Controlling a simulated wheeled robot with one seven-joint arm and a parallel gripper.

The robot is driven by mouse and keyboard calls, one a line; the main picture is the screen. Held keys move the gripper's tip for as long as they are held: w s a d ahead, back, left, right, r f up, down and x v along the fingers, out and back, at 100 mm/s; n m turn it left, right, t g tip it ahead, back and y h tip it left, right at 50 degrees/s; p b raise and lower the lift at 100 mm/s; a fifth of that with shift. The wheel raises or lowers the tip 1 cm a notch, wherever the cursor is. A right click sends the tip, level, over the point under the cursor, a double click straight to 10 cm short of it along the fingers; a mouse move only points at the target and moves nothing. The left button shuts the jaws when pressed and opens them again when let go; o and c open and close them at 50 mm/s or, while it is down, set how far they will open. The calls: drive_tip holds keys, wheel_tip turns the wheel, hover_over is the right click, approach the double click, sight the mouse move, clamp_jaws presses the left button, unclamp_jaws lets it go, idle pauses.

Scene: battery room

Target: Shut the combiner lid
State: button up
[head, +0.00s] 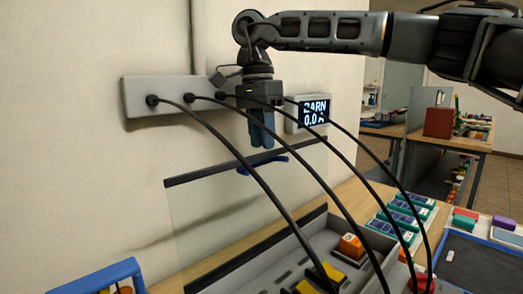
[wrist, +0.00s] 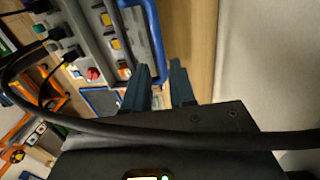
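The combiner box (head: 318,237) is grey and open at the bottom of the head view. Its clear lid (head: 215,205) stands raised near the wall, with a dark strip along its top edge and a blue handle (head: 262,163). My gripper (head: 262,144) points down just above and behind the handle, with no clear contact.
Several black cables (head: 330,185) arc from a grey wall box (head: 165,95) across the lid and the open box. A display (head: 308,113) hangs at the right. A blue rack (head: 100,278) stands at the lower left. An orange part (head: 351,246) sits inside the box.

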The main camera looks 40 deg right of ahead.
drive_tip(key=shift+s+f, duration=0.2)
drive_tip(key=shift+f, duration=1.45)
clamp_jaws()
